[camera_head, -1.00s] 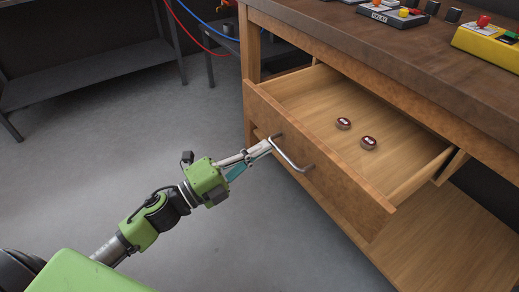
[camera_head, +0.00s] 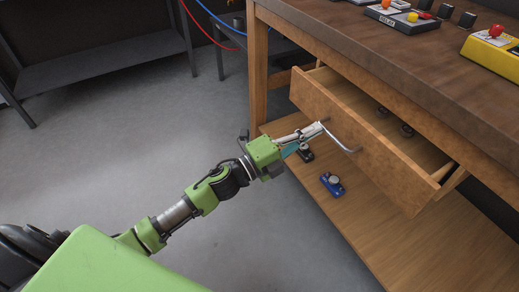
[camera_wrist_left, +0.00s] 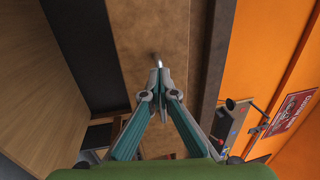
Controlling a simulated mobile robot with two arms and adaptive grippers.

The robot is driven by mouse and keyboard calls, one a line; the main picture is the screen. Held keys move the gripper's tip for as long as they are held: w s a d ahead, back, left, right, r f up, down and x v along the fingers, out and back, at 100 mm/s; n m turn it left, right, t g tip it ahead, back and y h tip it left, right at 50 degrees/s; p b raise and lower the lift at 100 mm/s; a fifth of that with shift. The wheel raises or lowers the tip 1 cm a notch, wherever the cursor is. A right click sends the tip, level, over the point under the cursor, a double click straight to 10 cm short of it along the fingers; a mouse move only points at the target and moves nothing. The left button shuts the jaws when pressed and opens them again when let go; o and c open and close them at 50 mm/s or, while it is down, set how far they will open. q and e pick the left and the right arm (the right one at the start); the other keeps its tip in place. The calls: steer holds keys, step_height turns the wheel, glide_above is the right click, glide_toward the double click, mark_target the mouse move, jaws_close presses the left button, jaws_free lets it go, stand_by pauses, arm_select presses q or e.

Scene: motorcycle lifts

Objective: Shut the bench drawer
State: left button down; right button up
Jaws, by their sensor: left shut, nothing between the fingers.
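The bench drawer (camera_head: 350,125) is partly open, sticking out below the bench top. Its wooden front carries a metal bar handle (camera_head: 340,141). Two small dark round tins (camera_head: 406,130) lie inside, partly shaded by the bench top. My left gripper (camera_head: 321,126) is shut and empty, with its fingertips at the left end of the handle, against or very near the drawer front. In the left wrist view the closed fingertips (camera_wrist_left: 158,66) meet in front of the drawer front (camera_wrist_left: 150,25), with a bit of the handle just beyond them. My right gripper is not in view.
The bench top (camera_head: 420,60) holds a relay box (camera_head: 400,18) and a yellow control box (camera_head: 495,50). A lower shelf (camera_head: 375,225) holds a blue object (camera_head: 332,184) and a dark one (camera_head: 305,152). A grey metal table (camera_head: 100,65) stands at the back left. The floor between is clear.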

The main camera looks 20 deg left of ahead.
mark_target(332, 124)
arm_select(q)
steer(key=x, duration=0.4)
steer(key=f+x, duration=0.1)
steer(key=x, duration=0.1)
steer(key=shift+w+d+f, duration=0.1)
steer(key=shift+d, duration=0.1)
steer(key=shift+w+d, duration=0.4)
steer(key=shift+w, duration=0.15)
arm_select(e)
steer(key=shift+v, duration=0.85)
arm_select(q)
steer(key=shift+w+r, duration=0.1)
steer(key=shift+r, duration=0.1)
